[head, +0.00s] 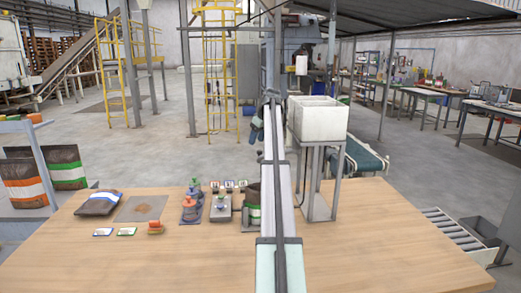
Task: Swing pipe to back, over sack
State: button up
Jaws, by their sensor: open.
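My arm runs up the middle of the head view from the bottom edge. What looks like my gripper (257,122) is the dark end just left of the arm's far end, raised above the table and apart from the sacks; its fingers are too small to make out. A dark sack with a green band (253,207) stands upright on the table, partly hidden behind my arm. I cannot pick out the pipe; it may be hidden by the arm. A white twin bin (318,118) on a grey stand (318,180) is right of the arm.
The wooden table (380,250) is clear at front and right. A green conveyor (362,157) and rollers (455,232) are right.

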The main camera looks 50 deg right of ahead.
aim_at(261, 151)
jog(key=s+d, duration=0.1)
jog(key=s+d+r, duration=0.1)
jog(key=s, duration=0.1)
jog(key=shift+d, duration=0.1)
jog(key=shift+x, duration=3.65)
grip_shut()
